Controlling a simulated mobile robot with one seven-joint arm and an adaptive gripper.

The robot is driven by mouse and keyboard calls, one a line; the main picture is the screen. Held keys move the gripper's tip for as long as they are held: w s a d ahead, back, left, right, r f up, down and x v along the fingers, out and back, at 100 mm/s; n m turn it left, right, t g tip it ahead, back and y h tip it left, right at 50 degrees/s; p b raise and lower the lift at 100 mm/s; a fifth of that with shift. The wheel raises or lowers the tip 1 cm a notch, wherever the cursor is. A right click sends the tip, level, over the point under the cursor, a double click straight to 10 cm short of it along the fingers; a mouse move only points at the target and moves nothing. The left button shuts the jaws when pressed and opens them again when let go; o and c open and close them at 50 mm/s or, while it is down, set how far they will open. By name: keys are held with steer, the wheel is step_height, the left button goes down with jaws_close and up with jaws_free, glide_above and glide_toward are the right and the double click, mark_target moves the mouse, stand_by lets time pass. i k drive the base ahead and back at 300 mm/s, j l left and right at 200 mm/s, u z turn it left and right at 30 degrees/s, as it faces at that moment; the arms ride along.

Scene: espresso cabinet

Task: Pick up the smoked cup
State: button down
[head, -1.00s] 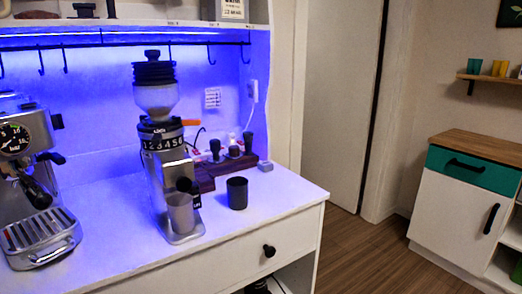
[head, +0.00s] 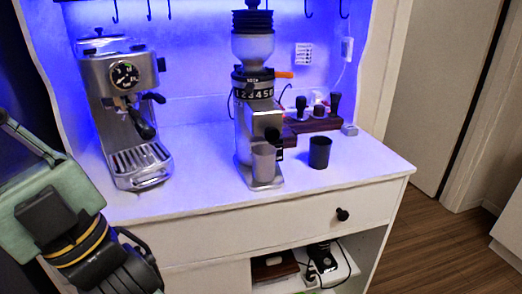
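A dark, smoky cup (head: 320,153) stands upright on the white counter (head: 350,177), right of the coffee grinder (head: 258,125). A lighter grey cup (head: 263,162) stands at the grinder's front, under its outlet. My gripper (head: 142,268) is at the lower left in the head view, in front of the cabinet and well apart from both cups. Its dark fingers are partly hidden and cut off by the lower edge, so I cannot tell how far apart they are.
An espresso machine (head: 125,110) stands at the counter's left. A dark wooden stand (head: 310,124) with several black-handled tools is behind the dark cup. A small grey block (head: 350,130) is near it. The counter's right front is clear. A drawer knob (head: 342,214) sticks out below.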

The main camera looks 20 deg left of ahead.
mark_target(263, 156)
steer(key=l+u, duration=0.1)
steer(key=u, duration=0.3)
steer(key=l+u, duration=0.1)
steer(key=u, duration=0.35)
steer(key=l+u, duration=0.1)
steer(key=u, duration=0.3)
steer(key=l+u, duration=0.1)
steer(key=u, duration=0.3)
steer(key=k+l, duration=0.45)
steer(key=l, duration=0.25)
